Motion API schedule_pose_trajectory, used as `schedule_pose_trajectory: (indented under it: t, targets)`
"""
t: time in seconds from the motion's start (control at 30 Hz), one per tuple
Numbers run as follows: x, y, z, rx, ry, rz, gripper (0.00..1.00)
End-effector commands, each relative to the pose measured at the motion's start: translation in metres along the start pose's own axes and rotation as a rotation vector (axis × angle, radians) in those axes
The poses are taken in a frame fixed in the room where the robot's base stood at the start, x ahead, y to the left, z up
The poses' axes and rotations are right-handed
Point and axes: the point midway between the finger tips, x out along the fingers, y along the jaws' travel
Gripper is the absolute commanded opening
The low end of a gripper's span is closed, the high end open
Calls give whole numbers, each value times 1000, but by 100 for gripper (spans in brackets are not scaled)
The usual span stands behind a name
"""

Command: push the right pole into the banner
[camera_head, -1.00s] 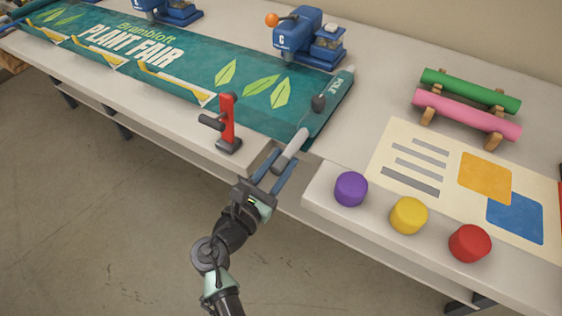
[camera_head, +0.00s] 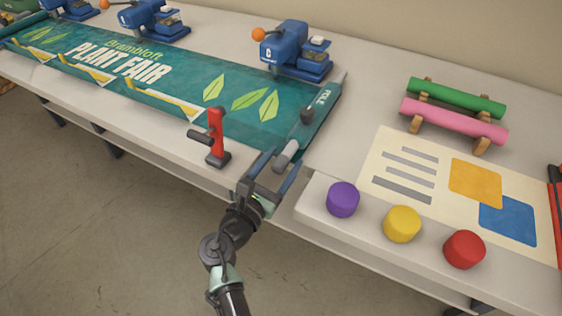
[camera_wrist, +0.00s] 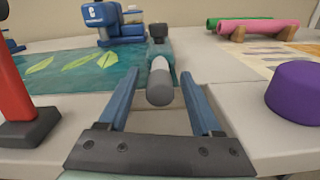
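The teal banner (camera_head: 185,82) lies flat on the table and reads "Brambloft PLANT FAIR". Its right edge has a sleeve (camera_head: 322,110) marked "POLE". The right pole (camera_head: 288,155) is light grey with a darker end, and a short length sticks out of the sleeve's near end; the rest is hidden. The pole (camera_wrist: 160,85) also shows in the wrist view. My gripper (camera_head: 281,163) is open at the table's front edge, its blue fingers on either side of the pole's end. In the wrist view my gripper (camera_wrist: 159,76) shows a gap between the pole's end and the palm.
A red upright handle (camera_head: 216,138) stands left of my gripper. A dark knob (camera_head: 307,115) sits by the sleeve. Purple (camera_head: 342,199), yellow (camera_head: 402,224) and red (camera_head: 464,249) cylinders stand to the right. Blue machine C (camera_head: 296,52) stands behind the banner. Green and pink rolls (camera_head: 455,121) rest on supports.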

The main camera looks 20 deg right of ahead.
Motion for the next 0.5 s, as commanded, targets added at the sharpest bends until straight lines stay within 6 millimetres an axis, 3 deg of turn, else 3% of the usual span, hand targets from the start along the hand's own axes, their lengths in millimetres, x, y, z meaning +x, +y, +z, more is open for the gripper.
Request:
schedule_pose_trajectory:
  t: [0.27,0.5]
  targets:
    - [-6,0,0,-1,1,2,66]
    - [-50,1,0,-2,2,5,66]
